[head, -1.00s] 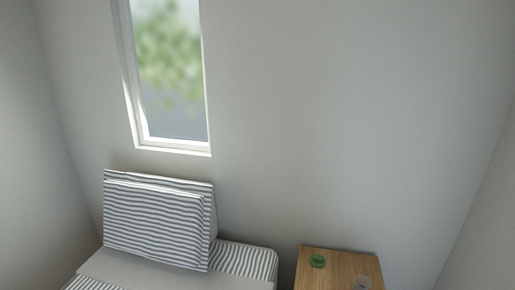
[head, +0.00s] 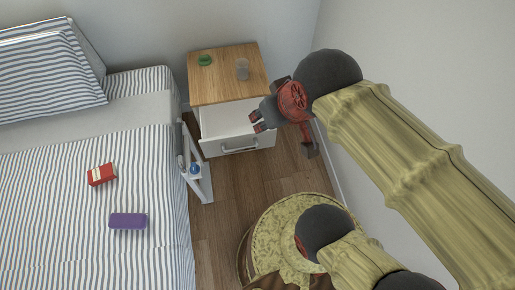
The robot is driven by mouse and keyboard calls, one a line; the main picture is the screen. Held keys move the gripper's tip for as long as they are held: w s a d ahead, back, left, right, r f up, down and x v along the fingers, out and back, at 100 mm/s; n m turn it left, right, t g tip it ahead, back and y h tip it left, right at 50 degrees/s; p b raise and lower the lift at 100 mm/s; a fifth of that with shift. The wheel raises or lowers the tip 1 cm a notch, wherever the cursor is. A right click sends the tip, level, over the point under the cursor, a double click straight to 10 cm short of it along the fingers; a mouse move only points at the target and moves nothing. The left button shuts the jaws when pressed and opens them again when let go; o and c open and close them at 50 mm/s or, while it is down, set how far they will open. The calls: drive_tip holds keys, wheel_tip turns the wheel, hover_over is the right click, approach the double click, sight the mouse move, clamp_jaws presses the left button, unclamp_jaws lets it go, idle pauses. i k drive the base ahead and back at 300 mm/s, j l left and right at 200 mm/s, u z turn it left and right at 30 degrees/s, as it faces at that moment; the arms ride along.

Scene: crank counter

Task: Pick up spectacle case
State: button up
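A purple, rounded oblong case (head: 127,221), which looks like the spectacle case, lies on the striped bed (head: 85,255) at the lower left of the head view. My gripper (head: 284,136) is at the upper middle, in front of the bedside cabinet and well to the right of the case. Its fingers are spread apart and I see nothing between them. It is clear of the case.
A red box (head: 102,174) lies on the bed near the case. The wooden-topped cabinet (head: 225,85) holds a green round item (head: 205,60) and a clear glass (head: 242,69); its drawer (head: 235,140) is pulled out. A white rail (head: 197,172) stands at the bed's edge.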

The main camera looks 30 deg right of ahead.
sight(117, 220)
drive_tip(key=k+l, duration=0.1)
drive_tip(key=u, duration=1.75)
drive_tip(key=j+z, duration=0.15)
drive_tip(key=z, duration=0.25)
drive_tip(key=j+z, duration=0.15)
drive_tip(key=z, duration=0.25)
drive_tip(key=j+z, duration=0.1)
drive_tip(key=z, duration=0.35)
drive_tip(key=k+j+z, duration=0.1)
drive_tip(key=z, duration=0.3)
drive_tip(key=j+z, duration=0.1)
drive_tip(key=z, duration=0.3)
drive_tip(key=j, duration=0.85)
